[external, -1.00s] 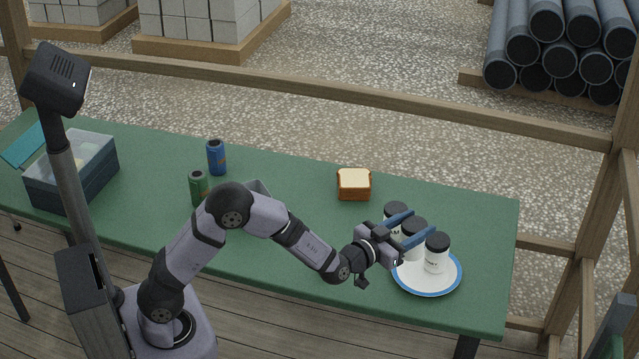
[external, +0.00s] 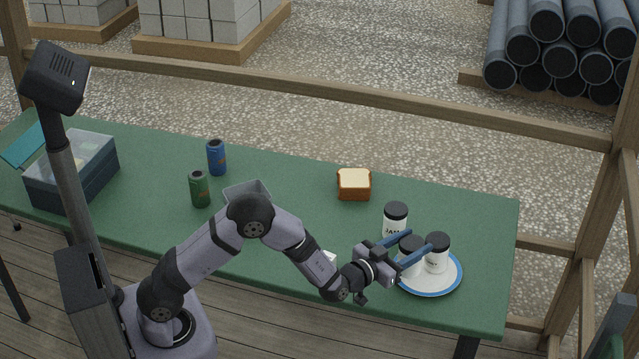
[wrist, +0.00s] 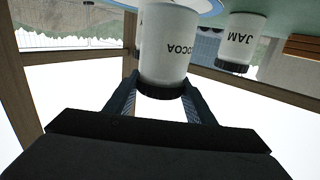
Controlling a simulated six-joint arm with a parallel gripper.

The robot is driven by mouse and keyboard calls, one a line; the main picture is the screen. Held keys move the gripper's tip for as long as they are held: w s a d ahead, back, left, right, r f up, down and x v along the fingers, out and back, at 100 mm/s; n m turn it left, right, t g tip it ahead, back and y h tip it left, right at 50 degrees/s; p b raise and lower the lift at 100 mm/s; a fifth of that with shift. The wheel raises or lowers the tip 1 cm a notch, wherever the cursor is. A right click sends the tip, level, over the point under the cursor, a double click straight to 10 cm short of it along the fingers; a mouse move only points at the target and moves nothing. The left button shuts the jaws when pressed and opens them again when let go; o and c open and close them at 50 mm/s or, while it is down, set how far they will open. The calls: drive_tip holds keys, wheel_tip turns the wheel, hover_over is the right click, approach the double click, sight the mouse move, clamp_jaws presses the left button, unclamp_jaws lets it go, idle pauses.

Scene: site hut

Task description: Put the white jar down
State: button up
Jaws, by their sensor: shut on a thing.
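My gripper (external: 421,240) is shut on a white jar with a black lid (external: 411,256), at the left part of a white plate with a blue rim (external: 430,291). In the wrist view this jar (wrist: 168,45) reads COCOA and sits between the fingers. I cannot tell whether its base touches the plate. A second white jar (external: 437,260) stands on the plate just right of the held one. A third white jar, labelled JAM (external: 394,226), stands behind the plate on the green table; it also shows in the wrist view (wrist: 238,40).
A bread loaf (external: 354,186) lies farther back on the table (external: 300,190). A small white item (external: 329,256) is partly hidden by my arm. The right table end is clear.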

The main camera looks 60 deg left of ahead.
drive_tip(key=shift+f+b, duration=0.45)
drive_tip(key=shift+b, duration=0.1)
drive_tip(key=shift+f, duration=0.15)
drive_tip(key=o, duration=1.7)
drive_tip(key=shift+r+p, duration=0.8)
drive_tip(key=shift+r, duration=0.05)
drive_tip(key=v, duration=0.4)
drive_tip(key=b+v, duration=0.1)
drive_tip(key=v, duration=0.3)
drive_tip(key=b+v, duration=0.1)
drive_tip(key=v, duration=0.3)
drive_tip(key=shift+f, duration=0.3)
